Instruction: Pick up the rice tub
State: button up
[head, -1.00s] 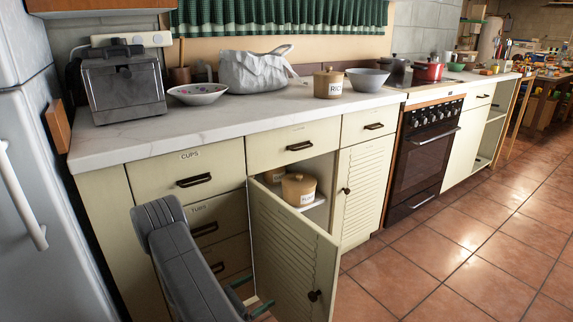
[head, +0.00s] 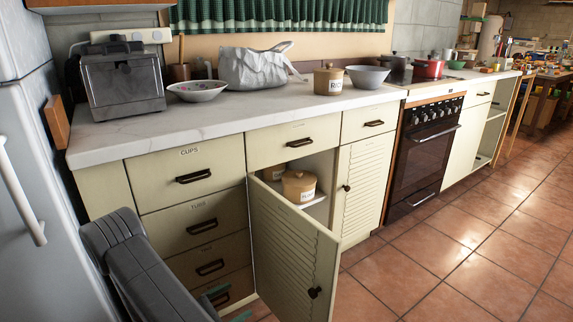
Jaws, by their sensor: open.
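The rice tub (head: 328,80) is a tan lidded tub with a white label reading "RIC…". It stands upright on the marble counter, just left of a grey bowl (head: 367,77). My gripper (head: 228,304) shows only in part at the bottom edge, with teal-tipped fingers apart, in front of the lower drawers. It is open, low and well away from the rice tub. My arm hides part of it.
A cupboard door (head: 295,245) stands open into the room below the counter. Inside is a similar tan tub (head: 299,187), with another behind it. A crumpled grey bag (head: 252,70) and a patterned bowl (head: 197,91) stand left of the rice tub.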

aim_at(325, 85)
jog(key=l+u, duration=0.1)
jog(key=u, duration=2.9)
jog(key=k+l, duration=0.4)
jog(key=k, duration=0.15)
jog(key=k+l, duration=0.4)
jog(key=k, duration=0.15)
